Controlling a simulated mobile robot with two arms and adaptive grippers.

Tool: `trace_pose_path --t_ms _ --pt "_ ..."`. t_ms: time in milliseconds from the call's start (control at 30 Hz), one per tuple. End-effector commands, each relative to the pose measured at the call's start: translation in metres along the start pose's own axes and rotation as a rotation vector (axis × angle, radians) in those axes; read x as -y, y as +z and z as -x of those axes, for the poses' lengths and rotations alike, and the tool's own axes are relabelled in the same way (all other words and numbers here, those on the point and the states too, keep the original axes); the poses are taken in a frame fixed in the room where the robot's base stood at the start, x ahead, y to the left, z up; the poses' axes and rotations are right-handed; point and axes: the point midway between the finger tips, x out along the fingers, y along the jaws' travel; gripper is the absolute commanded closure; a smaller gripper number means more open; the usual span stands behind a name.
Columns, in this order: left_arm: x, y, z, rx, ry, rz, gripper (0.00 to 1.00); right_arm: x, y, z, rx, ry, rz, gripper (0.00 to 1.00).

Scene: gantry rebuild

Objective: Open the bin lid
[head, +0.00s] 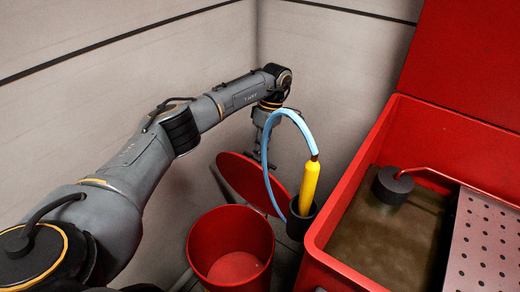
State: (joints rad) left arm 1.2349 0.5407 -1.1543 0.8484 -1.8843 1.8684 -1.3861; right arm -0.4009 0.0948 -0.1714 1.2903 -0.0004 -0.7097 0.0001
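The red round bin (207,240) stands upright at the bottom middle of the head view. Its mouth is uncovered and the inside looks empty. Its red disc lid (240,178) is tilted up behind the bin, at the bin's back right. My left gripper (262,139) is just above and behind the lid, pointing down. The blue hose partly hides its fingers, so I cannot tell whether they are open or touching the lid. My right gripper is not in view.
A red parts washer (345,205) stands on the right, with murky liquid, a perforated metal shelf (485,245) and a raised red lid (470,60). A yellow-handled brush (309,185) on a blue hose (285,112) stands in a dark cup (298,225) between bin and washer. Pale walls meet behind.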

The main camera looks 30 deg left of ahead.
Motion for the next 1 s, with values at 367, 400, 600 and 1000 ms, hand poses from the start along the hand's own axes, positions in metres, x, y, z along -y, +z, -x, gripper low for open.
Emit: trace_pose_path --t_ms 367,400,600,1000 --pt "0.001 0.003 -0.015 0.0 -0.017 -0.006 0.66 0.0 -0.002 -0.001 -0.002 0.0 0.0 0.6" --pt "0.001 0.003 -0.014 0.0 -0.017 -0.006 0.66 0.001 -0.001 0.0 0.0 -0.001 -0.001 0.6" --pt "-0.001 0.003 0.005 0.0 -0.014 -0.005 0.66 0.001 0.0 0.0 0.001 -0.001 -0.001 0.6" --pt "-0.004 0.005 0.085 0.0 -0.018 -0.006 0.66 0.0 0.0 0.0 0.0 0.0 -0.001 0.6"
